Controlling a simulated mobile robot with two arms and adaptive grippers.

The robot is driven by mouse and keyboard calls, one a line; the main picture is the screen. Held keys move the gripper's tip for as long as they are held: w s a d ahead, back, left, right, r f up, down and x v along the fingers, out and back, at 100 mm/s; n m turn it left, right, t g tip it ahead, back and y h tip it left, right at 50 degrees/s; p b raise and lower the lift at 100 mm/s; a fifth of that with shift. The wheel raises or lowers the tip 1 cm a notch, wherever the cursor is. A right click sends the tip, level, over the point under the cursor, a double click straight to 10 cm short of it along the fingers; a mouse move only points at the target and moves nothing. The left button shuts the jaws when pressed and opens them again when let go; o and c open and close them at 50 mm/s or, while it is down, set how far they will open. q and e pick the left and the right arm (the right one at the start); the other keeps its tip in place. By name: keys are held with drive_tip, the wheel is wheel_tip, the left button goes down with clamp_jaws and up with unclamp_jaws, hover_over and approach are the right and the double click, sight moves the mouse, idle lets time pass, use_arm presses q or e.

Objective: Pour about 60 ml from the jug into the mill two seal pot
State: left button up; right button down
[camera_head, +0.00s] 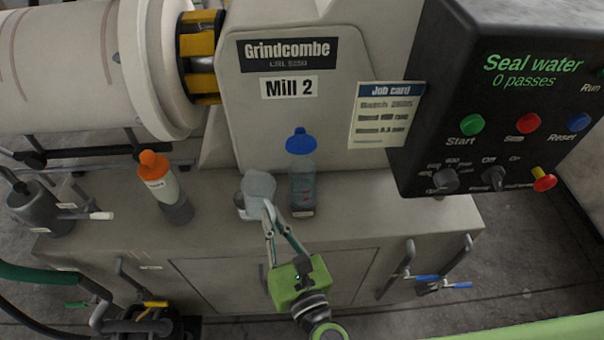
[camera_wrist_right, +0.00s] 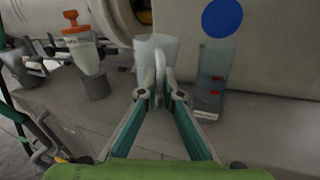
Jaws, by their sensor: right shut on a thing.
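The jug (camera_head: 260,184) is translucent and whitish, above the bench top left of a clear pot. My right gripper (camera_head: 269,214) is shut on the jug's handle. The wrist view shows the jug (camera_wrist_right: 144,50) ahead of the fingertips (camera_wrist_right: 160,92); I cannot tell whether it touches the bench. In the wrist view this pot (camera_wrist_right: 213,75) has red marks and a small unreadable label low down. My left gripper is not in view.
An orange-capped bottle (camera_head: 158,182) leans in a grey holder (camera_head: 178,212) at left. A grey pot (camera_head: 40,208) stands farther left. The Mill 2 housing (camera_head: 300,105) rises behind, with a job card (camera_head: 385,115). A black seal water panel (camera_head: 500,110) overhangs at right.

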drive_tip(key=shift+s+a+f+n, duration=0.1)
drive_tip(key=shift+a+f+n, duration=0.15)
drive_tip(key=shift+n, duration=0.25)
drive_tip(key=shift+r, duration=0.1)
idle(1.5)
